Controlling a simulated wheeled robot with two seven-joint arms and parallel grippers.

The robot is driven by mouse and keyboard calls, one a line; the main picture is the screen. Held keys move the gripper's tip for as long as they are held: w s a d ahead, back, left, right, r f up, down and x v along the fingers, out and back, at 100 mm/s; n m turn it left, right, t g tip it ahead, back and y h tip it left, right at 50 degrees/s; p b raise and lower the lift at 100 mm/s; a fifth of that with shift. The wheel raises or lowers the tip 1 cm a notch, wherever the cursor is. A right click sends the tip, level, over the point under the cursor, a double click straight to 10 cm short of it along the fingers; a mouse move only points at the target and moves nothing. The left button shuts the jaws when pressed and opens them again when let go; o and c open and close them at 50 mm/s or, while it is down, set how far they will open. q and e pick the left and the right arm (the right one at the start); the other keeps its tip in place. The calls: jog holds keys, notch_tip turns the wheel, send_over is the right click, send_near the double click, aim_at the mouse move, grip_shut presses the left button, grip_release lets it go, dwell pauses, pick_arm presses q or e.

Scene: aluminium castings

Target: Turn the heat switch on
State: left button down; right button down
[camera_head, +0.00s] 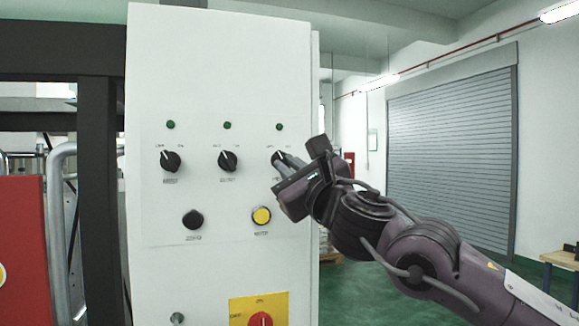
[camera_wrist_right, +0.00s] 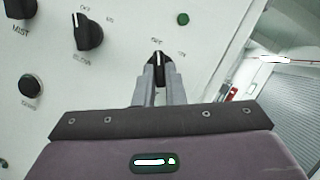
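A white control panel (camera_head: 222,60) carries a row of three black rotary switches. The left switch (camera_head: 170,161) and the middle switch (camera_head: 227,161) stand free. The right switch (camera_head: 279,159) is at my right gripper (camera_head: 278,178); its label is hidden, so I cannot read whether it says heat. In the right wrist view the black handle of this switch (camera_wrist_right: 160,66) sits between the two close-set grey fingertips, which appear to touch its sides. Its white mark points roughly up, towards the left one of two small labels. My left gripper is not in view.
Green lamps (camera_head: 227,125) sit above the switches. A black button (camera_head: 192,219) and a yellow button (camera_head: 261,215) are below. A red knob on a yellow plate (camera_head: 245,305) is lower down. Open room lies right of the panel, before a grey shutter (camera_head: 455,140).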

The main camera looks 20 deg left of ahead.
jog(key=shift+s+a+r+m+t+h+b, duration=0.15)
jog(key=shift+m+t+h+b, duration=1)
jog(key=shift+m, duration=1.8)
jog(key=shift+s+a+m+t+h+b, duration=0.1)
jog(key=shift+m+t+h+b, duration=0.5)
jog(key=shift+m+h+b, duration=1.35)
jog(key=shift+s+a+r+m+t+h+b, duration=0.15)
jog(key=shift+m+t+h+b, duration=0.6)
jog(key=shift+m+b, duration=2.15)
jog(key=shift+m+p, duration=1.05)
jog(key=shift+m, duration=0.15)
jog(key=c, duration=1.8)
grip_release()
jog(key=shift+c, duration=0.2)
jog(key=o, duration=0.3)
jog(key=shift+w+a+f, duration=0.1)
jog(key=shift+w+f, duration=0.05)
jog(key=shift+f, duration=0.05)
jog(key=shift+o, duration=0.2)
